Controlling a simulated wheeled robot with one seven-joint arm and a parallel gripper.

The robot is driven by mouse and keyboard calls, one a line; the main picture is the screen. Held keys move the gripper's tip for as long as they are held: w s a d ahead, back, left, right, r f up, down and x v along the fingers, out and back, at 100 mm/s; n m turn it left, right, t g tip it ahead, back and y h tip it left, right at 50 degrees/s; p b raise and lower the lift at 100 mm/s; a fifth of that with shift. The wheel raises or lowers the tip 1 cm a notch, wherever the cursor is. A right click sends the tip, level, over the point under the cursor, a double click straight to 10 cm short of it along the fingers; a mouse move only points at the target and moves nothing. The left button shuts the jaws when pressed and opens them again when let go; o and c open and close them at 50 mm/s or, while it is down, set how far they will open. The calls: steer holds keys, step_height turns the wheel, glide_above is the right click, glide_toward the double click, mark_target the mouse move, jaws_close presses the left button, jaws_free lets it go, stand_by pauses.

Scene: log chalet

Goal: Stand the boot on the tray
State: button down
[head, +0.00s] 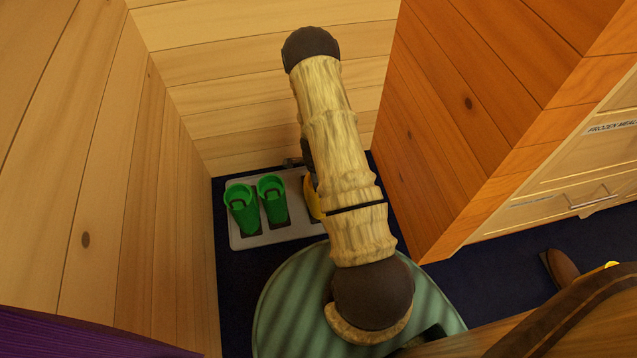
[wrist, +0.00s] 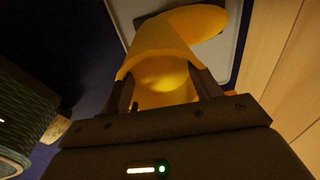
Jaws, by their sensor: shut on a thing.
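A yellow boot (wrist: 170,42) is between the fingers of my gripper (wrist: 165,88), which is shut on its upper part in the wrist view. The foot of the boot points away, over the pale grey tray (wrist: 233,45). I cannot tell whether its sole touches the tray. In the head view the tray (head: 296,212) lies on the dark floor, and only a sliver of the yellow boot (head: 312,198) shows beside my arm, at the tray's right part. My gripper is mostly hidden there behind the arm.
Two green boots (head: 241,208) (head: 272,199) stand on the tray's left and middle. Plank walls (head: 170,200) close in on the left and behind. A wooden cabinet (head: 440,130) stands close on the right. A brown object (head: 562,270) lies at the far right.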

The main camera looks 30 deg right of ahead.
steer(key=shift+c, duration=1.6)
jaws_free()
steer(key=shift+f, duration=0.1)
step_height(320, 180, up, 12)
steer(key=p, duration=0.6)
steer(key=shift+s+a+p, duration=0.2)
steer(key=shift+a+p, duration=0.1)
steer(key=shift+a, duration=0.15)
steer(key=a+r+n, duration=0.4)
steer(key=r+n, duration=0.1)
steer(key=r, duration=0.4)
steer(key=s+a+r+n+t, duration=0.1)
steer(key=s+a+r+n, duration=0.3)
steer(key=s+r+n, duration=0.2)
steer(key=s+a+r+n+t, duration=0.1)
steer(key=s+a+r+n, duration=0.3)
steer(key=r+n, duration=0.6)
step_height(320, 180, up, 4)
steer(key=shift+s+a+f+y, duration=0.1)
steer(key=shift+s+a+y, duration=0.25)
steer(key=shift+s, duration=0.75)
